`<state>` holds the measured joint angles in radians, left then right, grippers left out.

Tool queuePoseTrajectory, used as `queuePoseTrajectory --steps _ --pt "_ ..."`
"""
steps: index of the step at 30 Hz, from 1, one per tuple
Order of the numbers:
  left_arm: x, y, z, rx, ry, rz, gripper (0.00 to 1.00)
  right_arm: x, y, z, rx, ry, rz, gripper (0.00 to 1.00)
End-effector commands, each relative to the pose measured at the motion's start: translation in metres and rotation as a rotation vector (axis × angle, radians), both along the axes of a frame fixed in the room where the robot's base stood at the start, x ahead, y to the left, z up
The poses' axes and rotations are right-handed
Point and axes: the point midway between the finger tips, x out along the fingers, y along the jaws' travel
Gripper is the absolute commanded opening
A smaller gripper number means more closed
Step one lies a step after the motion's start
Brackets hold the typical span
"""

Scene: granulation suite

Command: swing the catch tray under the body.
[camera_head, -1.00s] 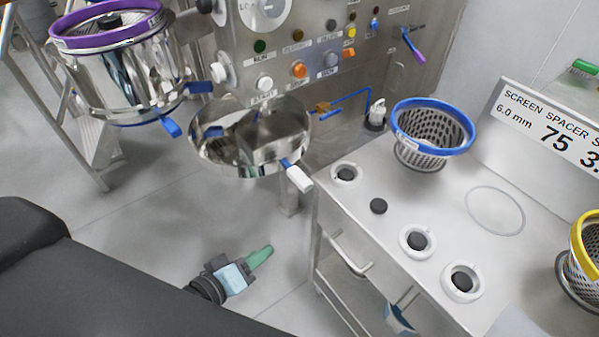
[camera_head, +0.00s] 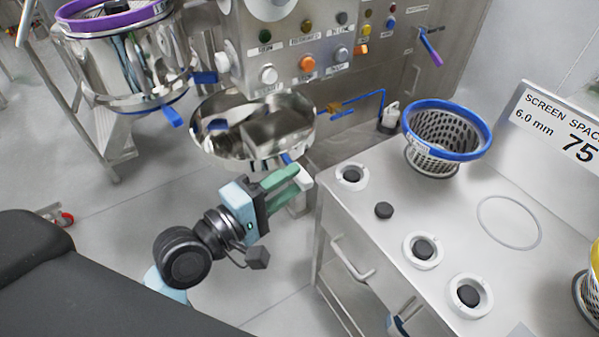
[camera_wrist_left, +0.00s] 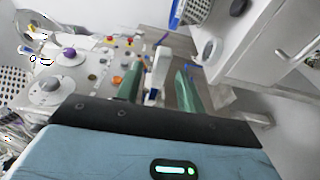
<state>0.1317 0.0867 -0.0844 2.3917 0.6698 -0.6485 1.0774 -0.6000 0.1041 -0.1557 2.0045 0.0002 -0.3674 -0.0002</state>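The catch tray (camera_head: 210,148) is a shiny round steel pan on the machine front, to the right of and below the steel body (camera_head: 130,75) with its purple ring. Its handle has a blue stem and a white grip (camera_head: 304,178) pointing down and right. My left gripper (camera_head: 292,180) has green fingers and is at the white grip. In the left wrist view, the white grip (camera_wrist_left: 160,66) shows between the two parted fingers (camera_wrist_left: 160,85), with gaps visible; I cannot tell whether either finger touches it. My right gripper is not in view.
A control panel (camera_head: 325,62) with buttons is above the tray. A steel bench (camera_head: 375,180) on the right carries a blue-rimmed screen basket (camera_head: 447,130) and white ring holders. A step frame (camera_head: 85,130) stands at the left. The floor below the tray is open.

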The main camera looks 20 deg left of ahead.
Motion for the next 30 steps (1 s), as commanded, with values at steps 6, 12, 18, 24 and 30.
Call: queuePoseTrajectory --steps 6,12,18,24,30 --pt "0.023 -0.012 0.001 0.0 -0.002 -0.001 0.38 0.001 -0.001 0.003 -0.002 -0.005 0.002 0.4" --pt "0.029 -0.016 0.0 0.002 0.0 -0.001 0.38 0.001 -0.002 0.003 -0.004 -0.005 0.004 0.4" --pt "0.029 -0.016 0.0 0.002 0.0 0.0 0.38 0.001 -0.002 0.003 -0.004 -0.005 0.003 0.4" --pt "0.029 -0.016 0.0 0.002 0.0 0.0 0.12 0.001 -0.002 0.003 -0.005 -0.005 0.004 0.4" --pt "0.029 -0.016 0.0 0.002 0.0 0.0 0.0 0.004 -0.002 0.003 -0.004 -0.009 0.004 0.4"
